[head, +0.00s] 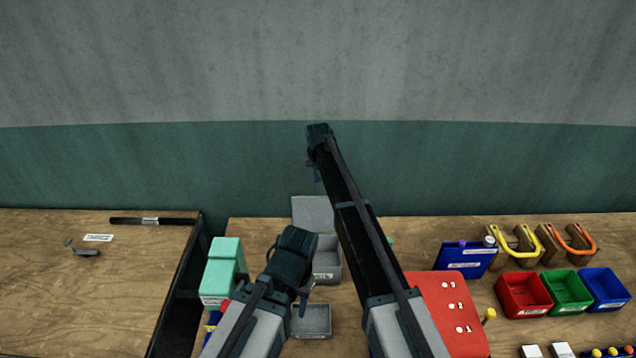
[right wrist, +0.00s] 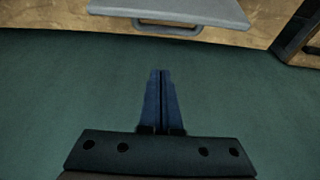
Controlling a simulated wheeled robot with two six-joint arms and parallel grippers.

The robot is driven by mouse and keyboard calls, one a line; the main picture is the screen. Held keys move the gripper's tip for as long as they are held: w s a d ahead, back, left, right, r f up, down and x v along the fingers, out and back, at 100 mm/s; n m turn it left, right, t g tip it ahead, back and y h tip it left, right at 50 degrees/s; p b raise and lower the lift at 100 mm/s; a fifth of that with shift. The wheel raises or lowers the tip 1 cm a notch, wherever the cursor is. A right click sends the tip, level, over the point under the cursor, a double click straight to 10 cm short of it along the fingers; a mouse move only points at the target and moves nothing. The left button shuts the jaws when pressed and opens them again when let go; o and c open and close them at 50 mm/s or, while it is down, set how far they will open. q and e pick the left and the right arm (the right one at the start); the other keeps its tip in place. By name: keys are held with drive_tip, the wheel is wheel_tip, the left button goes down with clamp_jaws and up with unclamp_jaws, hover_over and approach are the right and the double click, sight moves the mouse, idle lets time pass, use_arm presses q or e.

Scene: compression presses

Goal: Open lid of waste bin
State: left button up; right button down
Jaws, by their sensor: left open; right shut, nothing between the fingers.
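The grey waste bin (head: 328,262) stands near the back of the table, partly hidden behind my left gripper and my right arm. Its flat grey lid (head: 313,212) appears swung up and back, against the green wall behind. The lid also shows at the top of the right wrist view (right wrist: 170,12), with a grey loop handle (right wrist: 166,29) along its edge. My right gripper (head: 317,172) is above and beyond the lid, near the wall; in its wrist view the blue fingers (right wrist: 161,75) are shut, empty and apart from the handle. My left gripper (head: 305,293) is open, in front of the bin.
A small grey tray (head: 312,322) lies in front of the bin. Green boxes (head: 222,268) stand to the left. A red panel (head: 447,305), a blue box (head: 466,257) and coloured bins (head: 523,293) are to the right. The wall (head: 130,165) is close behind.

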sight(317, 211)
drive_tip(key=b+x, duration=0.8)
drive_tip(key=x, duration=0.1)
drive_tip(key=s, duration=0.1)
drive_tip(key=s+r+p, duration=0.1)
drive_tip(key=s, duration=0.1)
drive_tip(key=shift+s+r, duration=0.25)
drive_tip(key=shift+s, duration=0.1)
drive_tip(key=shift+p, duration=0.3)
drive_tip(key=shift+s+r+p, duration=0.3)
drive_tip(key=shift+s, duration=0.3)
drive_tip(key=shift+s+r+p, duration=0.25)
drive_tip(key=shift+s+r, duration=0.05)
drive_tip(key=shift+s, duration=0.3)
drive_tip(key=shift+w, duration=0.1)
